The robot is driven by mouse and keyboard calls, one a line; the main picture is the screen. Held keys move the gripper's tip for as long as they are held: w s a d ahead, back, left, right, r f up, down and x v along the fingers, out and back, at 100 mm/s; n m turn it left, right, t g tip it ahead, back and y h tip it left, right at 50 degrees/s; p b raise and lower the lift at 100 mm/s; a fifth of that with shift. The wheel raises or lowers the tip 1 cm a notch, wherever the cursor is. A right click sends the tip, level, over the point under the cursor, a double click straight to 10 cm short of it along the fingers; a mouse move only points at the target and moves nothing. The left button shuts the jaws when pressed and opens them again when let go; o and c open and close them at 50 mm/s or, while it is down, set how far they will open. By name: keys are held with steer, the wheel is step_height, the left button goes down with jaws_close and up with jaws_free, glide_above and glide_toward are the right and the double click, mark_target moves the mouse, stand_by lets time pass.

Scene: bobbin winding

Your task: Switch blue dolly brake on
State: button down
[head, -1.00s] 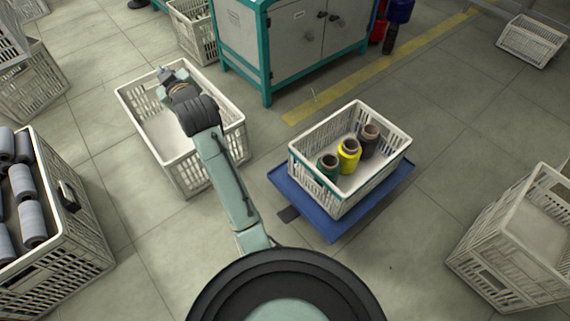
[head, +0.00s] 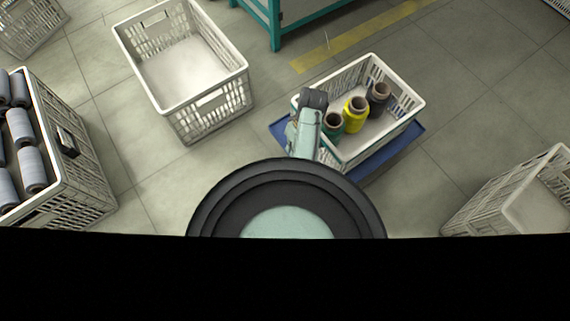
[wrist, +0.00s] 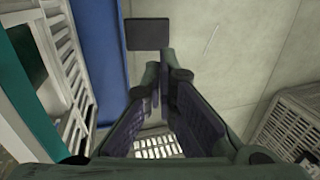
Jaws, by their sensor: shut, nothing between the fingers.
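The blue dolly (head: 401,146) stands on the floor under a white crate (head: 379,141). In the wrist view the dolly (wrist: 101,45) is a blue strip left of my gripper. A dark flat pedal (wrist: 148,34), which looks like the dolly's brake, sticks out beside its edge. My gripper (wrist: 163,75) is shut and empty, with its fingertips just below the pedal in the picture. I cannot tell whether they touch it. In the head view my arm hides the pedal and the gripper.
The crate on the dolly holds a green bobbin (head: 333,122), a yellow bobbin (head: 355,113) and a dark bobbin (head: 378,95). An empty white crate (head: 203,122) stands to the left, with bare floor between. A crate of grey bobbins (head: 77,188) is far left.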

steer(key=shift+f, duration=0.1)
steer(key=b+x, duration=0.1)
steer(key=x, duration=1.2)
steer(key=shift+a+f, duration=0.15)
steer(key=shift+f, duration=0.25)
steer(key=shift+s+a+f+t+h+p, duration=0.3)
steer(key=shift+f+t+h+p, duration=0.1)
steer(key=shift+h+p, duration=0.15)
steer(key=shift+s+a+f, duration=0.15)
steer(key=shift+a+f, duration=0.1)
steer(key=shift+f, duration=0.35)
steer(key=shift+s+a+f, duration=0.1)
steer(key=shift+a+f, duration=0.1)
steer(key=shift+f, duration=0.45)
steer(key=shift+f, duration=0.15)
step_height(320, 180, up, 14)
steer(key=s+a+p, duration=0.2)
steer(key=p, duration=0.2)
steer(key=shift+a+p, duration=0.3)
steer(key=shift+a, duration=0.1)
steer(key=shift+f, duration=0.2)
